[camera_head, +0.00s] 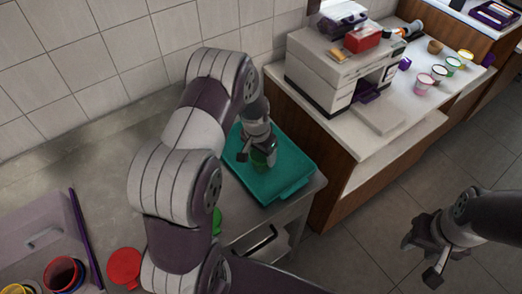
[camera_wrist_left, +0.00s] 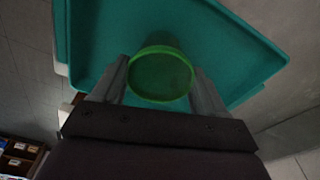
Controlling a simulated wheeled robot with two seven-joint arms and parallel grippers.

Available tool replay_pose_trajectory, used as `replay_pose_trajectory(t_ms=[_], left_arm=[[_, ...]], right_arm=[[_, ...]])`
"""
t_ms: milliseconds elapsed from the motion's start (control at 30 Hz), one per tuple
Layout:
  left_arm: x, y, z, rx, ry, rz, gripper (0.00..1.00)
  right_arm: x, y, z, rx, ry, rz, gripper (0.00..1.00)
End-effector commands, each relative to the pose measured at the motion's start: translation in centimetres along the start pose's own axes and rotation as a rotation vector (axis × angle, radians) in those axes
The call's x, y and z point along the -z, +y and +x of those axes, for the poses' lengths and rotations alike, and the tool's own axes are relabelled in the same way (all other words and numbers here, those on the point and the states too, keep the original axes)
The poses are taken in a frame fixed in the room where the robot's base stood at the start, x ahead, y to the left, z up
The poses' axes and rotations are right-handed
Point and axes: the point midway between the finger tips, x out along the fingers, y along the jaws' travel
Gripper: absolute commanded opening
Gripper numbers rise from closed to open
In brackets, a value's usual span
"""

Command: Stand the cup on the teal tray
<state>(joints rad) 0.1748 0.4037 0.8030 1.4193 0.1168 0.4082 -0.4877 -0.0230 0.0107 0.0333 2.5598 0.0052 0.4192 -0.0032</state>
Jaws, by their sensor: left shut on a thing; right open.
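The teal tray (camera_head: 287,176) lies on the metal counter near its right end, and it fills the upper part of the left wrist view (camera_wrist_left: 100,30). My left gripper (camera_head: 261,153) is over the tray and shut on a green cup (camera_head: 264,158). In the left wrist view the cup's green rim and round opening (camera_wrist_left: 161,75) sit between the two fingers. Whether the cup's base touches the tray cannot be told. My right gripper (camera_head: 435,258) is open and empty, over the floor at the lower right.
A side counter holds a white machine (camera_head: 335,72) and several small cups (camera_head: 438,72). At the lower left are a red disc (camera_head: 124,267), a red cup (camera_head: 63,273) and a purple stick (camera_head: 86,235). A tiled wall stands behind the counter.

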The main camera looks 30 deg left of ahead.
Motion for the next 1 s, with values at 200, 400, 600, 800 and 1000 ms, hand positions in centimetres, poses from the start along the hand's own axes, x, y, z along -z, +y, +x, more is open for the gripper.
replay_pose_trajectory(t_ms=[200, 400, 600, 800, 1000], left_arm=[[-0.1, 0.0, 0.6, 0.001, 0.001, 0.000, 0.44], [-0.1, 0.0, 0.8, 0.001, 0.001, 0.000, 0.82], [-0.1, 0.0, 0.8, 0.001, 0.001, 0.000, 0.98], [0.0, 0.0, 0.3, 0.001, 0.002, 0.000, 0.98], [0.1, 0.0, -3.2, 0.004, 0.007, 0.002, 0.98]], right_arm=[[0.0, 0.0, -0.2, 0.000, -0.001, 0.000, 0.43], [0.0, 0.0, 0.0, 0.000, -0.001, 0.000, 0.43], [0.0, 0.0, 0.0, 0.000, 0.000, 0.000, 0.43], [0.0, 0.0, -0.1, 0.000, 0.000, 0.000, 0.43], [-0.1, 0.0, 1.1, 0.000, 0.000, 0.000, 0.43]])
